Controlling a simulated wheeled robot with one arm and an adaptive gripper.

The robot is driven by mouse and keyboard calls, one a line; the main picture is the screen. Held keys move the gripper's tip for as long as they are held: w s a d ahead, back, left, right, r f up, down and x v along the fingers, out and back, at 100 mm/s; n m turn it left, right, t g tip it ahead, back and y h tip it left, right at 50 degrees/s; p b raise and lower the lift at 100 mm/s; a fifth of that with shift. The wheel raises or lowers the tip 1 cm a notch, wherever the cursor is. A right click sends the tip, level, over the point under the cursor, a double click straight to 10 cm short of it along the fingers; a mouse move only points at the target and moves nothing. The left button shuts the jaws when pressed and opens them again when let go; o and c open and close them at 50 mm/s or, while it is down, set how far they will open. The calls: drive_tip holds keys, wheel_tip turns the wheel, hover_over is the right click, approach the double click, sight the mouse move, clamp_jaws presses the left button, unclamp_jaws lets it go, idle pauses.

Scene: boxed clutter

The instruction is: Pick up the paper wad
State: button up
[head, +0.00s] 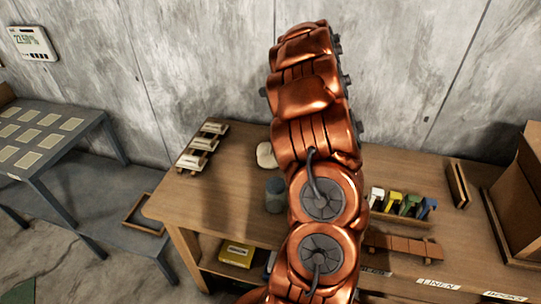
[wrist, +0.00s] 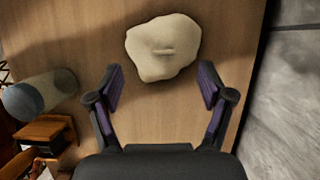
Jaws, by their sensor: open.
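The paper wad (wrist: 163,48) is a cream, rounded, lumpy piece with a small crease in its middle. It lies on the wooden table (wrist: 95,50). In the wrist view it sits just beyond my gripper (wrist: 162,85), roughly centred between the fingertips and apart from them. My gripper is open and empty, its two dark fingers with purple pads spread wide. In the head view the wad (head: 266,155) shows at the back of the table, partly hidden behind my copper arm. My gripper is not visible in the head view.
A grey-blue cylinder (head: 275,194) stands near the wad, and it also shows left of my gripper (wrist: 40,93). A rack of colored items (head: 402,203) and brown boxes (head: 515,210) are at the right. A wooden rack (head: 203,146) is at the left. The wall (wrist: 290,90) is close behind.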

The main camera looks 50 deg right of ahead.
sight(271, 152)
drive_tip(key=shift+w+d+f, duration=0.15)
drive_tip(key=shift+f, duration=0.35)
drive_tip(key=shift+p+x, duration=1.05)
drive_tip(key=shift+x, duration=2.4)
drive_tip(key=shift+d, duration=0.2)
drive_tip(key=shift+c, duration=0.2)
drive_tip(key=c, duration=1.3)
